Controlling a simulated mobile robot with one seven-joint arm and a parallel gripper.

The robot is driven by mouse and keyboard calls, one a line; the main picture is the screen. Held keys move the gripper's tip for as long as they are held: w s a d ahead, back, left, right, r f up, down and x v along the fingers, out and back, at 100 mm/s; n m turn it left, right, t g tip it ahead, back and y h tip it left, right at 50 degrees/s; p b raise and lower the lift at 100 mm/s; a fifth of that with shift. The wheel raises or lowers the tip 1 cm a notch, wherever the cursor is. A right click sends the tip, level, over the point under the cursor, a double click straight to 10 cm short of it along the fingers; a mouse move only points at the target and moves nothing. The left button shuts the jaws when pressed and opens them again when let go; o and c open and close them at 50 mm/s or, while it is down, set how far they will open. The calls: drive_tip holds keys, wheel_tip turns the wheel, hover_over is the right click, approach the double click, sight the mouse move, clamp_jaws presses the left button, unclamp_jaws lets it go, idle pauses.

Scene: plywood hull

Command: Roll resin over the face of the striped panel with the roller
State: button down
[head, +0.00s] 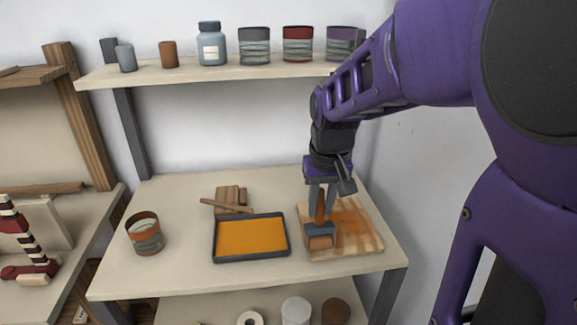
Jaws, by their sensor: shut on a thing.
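The striped panel (360,235) lies flat at the right of the worktable, pale wood with tan bands. An orange, resin-like smear covers part of its upper face. My gripper (320,200) points down over the panel's left part and is shut on the brown handle of the roller (320,240). The roller's head is at the panel's left part, low over it or touching; I cannot tell which. A dark tray (215,250) filled with orange resin (250,236) stands just left of the panel. My gripper hides part of the panel.
A wooden block and stick (228,202) lie behind the tray. An open can (146,235) stands at the table's left. A shelf (200,72) with several cans and jars runs above the back. A wall (420,190) rises at the right. Table space is free between can and tray.

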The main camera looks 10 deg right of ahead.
drive_tip(key=shift+f, duration=0.4)
drive_tip(key=shift+w+r, duration=0.15)
drive_tip(key=shift+w, duration=0.9)
drive_tip(key=w+p, duration=0.4)
drive_tip(key=w, duration=0.5)
drive_tip(key=shift+w, duration=0.25)
idle(1.6)
drive_tip(key=shift+s, duration=0.1)
